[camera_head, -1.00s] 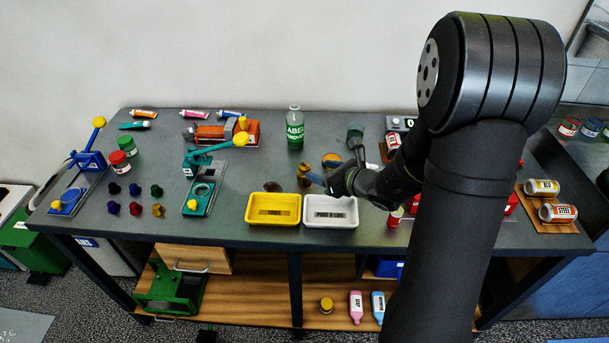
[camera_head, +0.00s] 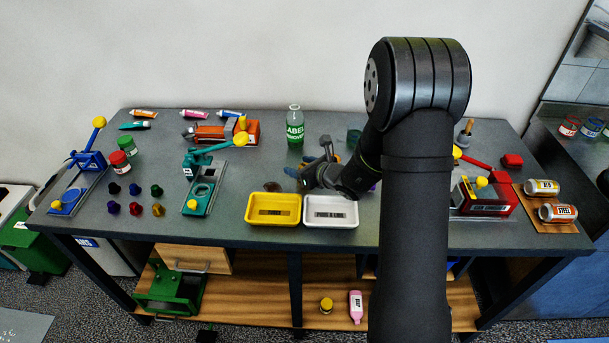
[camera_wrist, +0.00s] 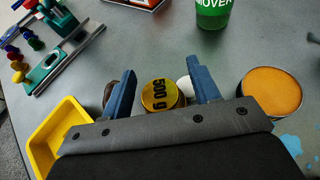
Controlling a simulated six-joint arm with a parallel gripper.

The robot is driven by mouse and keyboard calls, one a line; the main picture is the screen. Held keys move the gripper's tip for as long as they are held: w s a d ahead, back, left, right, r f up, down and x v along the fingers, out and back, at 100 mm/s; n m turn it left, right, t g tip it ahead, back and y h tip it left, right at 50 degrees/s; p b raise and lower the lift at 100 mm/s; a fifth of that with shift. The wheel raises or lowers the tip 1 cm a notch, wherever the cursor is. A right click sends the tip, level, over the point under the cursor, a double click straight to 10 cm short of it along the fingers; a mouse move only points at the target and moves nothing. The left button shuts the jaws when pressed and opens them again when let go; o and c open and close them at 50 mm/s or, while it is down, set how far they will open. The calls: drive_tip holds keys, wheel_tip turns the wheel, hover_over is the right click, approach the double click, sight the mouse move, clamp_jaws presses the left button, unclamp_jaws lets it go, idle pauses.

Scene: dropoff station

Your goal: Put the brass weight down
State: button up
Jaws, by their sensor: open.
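The brass weight (camera_wrist: 162,95), a round yellow-gold piece marked "500 g", shows in the wrist view between the two blue fingers of my gripper (camera_wrist: 163,88). The fingers are open, with a gap on each side of the weight. In the head view my gripper (camera_head: 308,160) is low over the worktable, just behind the yellow and white trays. There the arm and gripper hide the weight, and I cannot make out its base.
The yellow tray (camera_head: 273,222) and white tray (camera_head: 331,224) stand in front of my gripper. The green label remover bottle (camera_head: 295,130) stands behind it. In the wrist view an orange-topped round tin (camera_wrist: 270,92) is to the right. The teal press (camera_head: 204,190) is to the left.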

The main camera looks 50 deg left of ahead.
clamp_jaws()
drive_tip(key=shift+r, duration=0.2)
